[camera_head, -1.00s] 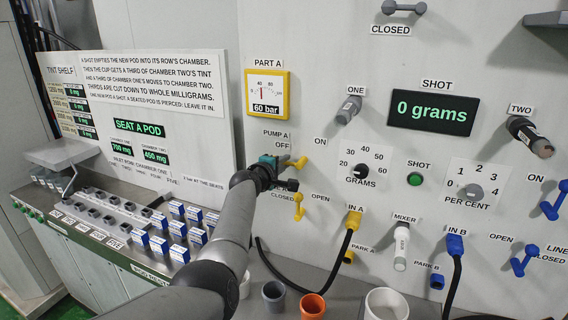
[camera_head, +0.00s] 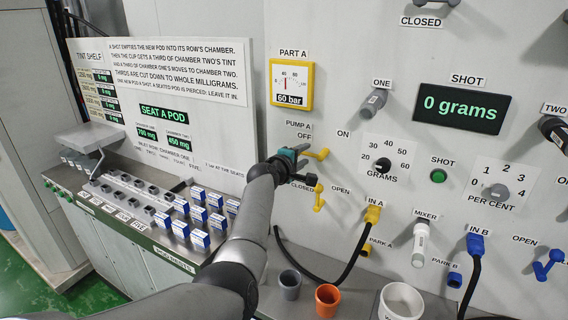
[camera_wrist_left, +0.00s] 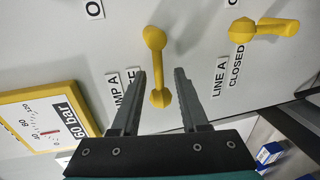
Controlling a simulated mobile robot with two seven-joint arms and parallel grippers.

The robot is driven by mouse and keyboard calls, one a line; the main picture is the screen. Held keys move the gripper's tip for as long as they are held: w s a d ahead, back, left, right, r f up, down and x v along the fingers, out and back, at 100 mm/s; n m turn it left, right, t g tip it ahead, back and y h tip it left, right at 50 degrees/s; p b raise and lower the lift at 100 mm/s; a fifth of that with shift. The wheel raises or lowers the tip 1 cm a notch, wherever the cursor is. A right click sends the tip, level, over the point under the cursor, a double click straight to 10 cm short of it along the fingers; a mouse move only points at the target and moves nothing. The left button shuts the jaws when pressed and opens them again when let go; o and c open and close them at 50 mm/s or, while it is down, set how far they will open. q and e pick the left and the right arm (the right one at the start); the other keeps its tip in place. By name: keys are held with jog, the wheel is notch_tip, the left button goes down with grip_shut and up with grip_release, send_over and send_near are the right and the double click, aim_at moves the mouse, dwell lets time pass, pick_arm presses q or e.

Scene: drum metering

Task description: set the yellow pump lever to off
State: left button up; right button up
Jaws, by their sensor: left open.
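The yellow pump lever (camera_head: 317,153) is on the white panel below the PUMP A label, between the OFF and ON labels. In the left wrist view the lever (camera_wrist_left: 156,65) has a rounded knob at each end, and its nearer end lies toward the OFF side. My left gripper (camera_head: 303,152) is at the lever's left side. In the wrist view its jaws (camera_wrist_left: 158,88) are open, one finger on each side of the lever's near end, with gaps on both sides. The gripper partly hides the lever in the head view. My right gripper is not in view.
A second yellow lever (camera_head: 319,197), labelled LINE A in the wrist view, sits just below. The part A gauge (camera_head: 291,84) reads 60 bar above. Grey (camera_head: 289,286) and orange (camera_head: 327,301) cups stand below, and blue-and-white pods (camera_head: 198,216) are on the left counter.

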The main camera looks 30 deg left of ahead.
pick_arm(q)
jog(key=shift+s+r+p, duration=0.25)
jog(key=shift+s+p, duration=0.05)
jog(key=shift+s, duration=0.55)
jog(key=s+r+p, duration=0.1)
jog(key=s+r, duration=0.1)
jog(key=s, duration=0.9)
jog(key=shift+s+a, duration=0.25)
jog(key=shift+a, duration=0.05)
jog(key=shift+r, duration=0.1)
